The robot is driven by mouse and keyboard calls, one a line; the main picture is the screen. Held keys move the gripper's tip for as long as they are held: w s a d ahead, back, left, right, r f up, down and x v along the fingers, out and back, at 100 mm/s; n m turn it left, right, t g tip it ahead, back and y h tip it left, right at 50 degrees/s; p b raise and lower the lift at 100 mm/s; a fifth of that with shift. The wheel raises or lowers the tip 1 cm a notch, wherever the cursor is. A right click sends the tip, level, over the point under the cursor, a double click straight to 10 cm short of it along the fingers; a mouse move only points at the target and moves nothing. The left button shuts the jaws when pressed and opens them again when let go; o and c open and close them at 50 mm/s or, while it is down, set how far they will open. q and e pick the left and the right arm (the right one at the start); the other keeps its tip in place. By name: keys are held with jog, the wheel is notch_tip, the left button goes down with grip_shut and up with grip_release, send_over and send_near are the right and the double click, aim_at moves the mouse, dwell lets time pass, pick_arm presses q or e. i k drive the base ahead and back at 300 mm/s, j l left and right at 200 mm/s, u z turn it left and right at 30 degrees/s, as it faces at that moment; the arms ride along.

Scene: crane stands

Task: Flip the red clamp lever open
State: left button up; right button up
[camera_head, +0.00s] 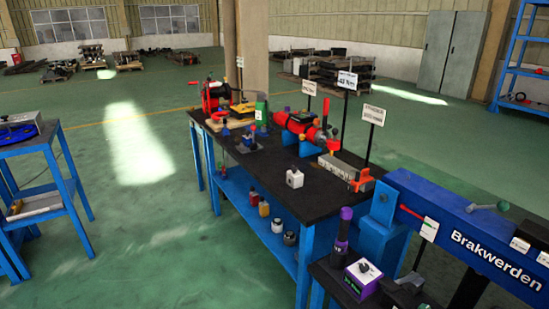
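A thin red lever (411,212) with a rounded end sits on the side of the blue beam (480,238) marked "Brakwerden", at the right. It slopes slightly down to the right and meets a white tag (429,230). A small red-orange part (362,181) also stands at the end of a grey block (343,168) on the black-topped bench. I cannot tell for sure which of these is the clamp lever, or whether it is open. Neither of my grippers is in view.
The long blue bench (262,172) carries a red cylinder unit (308,131), a red machine (216,97) and sign posts. A purple-topped bottle (341,232) and a purple-and-white box (362,272) stand near the beam. A blue table (48,143) is at left. Green floor (140,215) between is clear.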

aim_at(253, 128)
jog(key=i+j+z, duration=0.15)
jog(key=z, duration=0.3)
jog(key=i+j+z, duration=0.25)
jog(key=z, duration=0.2)
jog(key=i+j+z, duration=0.1)
jog(key=j, duration=0.25)
jog(key=i+j+z, duration=0.1)
jog(key=j, duration=0.25)
jog(key=i+j+z, duration=0.1)
jog(key=i+j, duration=0.3)
jog(key=j, duration=0.25)
jog(key=i+j, duration=0.15)
jog(key=j, duration=0.25)
jog(key=i+j, duration=0.1)
jog(key=j, duration=0.3)
jog(key=i+j+z, duration=0.1)
jog(key=j, duration=0.3)
jog(key=i+j, duration=0.2)
jog(key=j, duration=0.2)
jog(key=i+j, duration=0.1)
jog(key=j, duration=0.3)
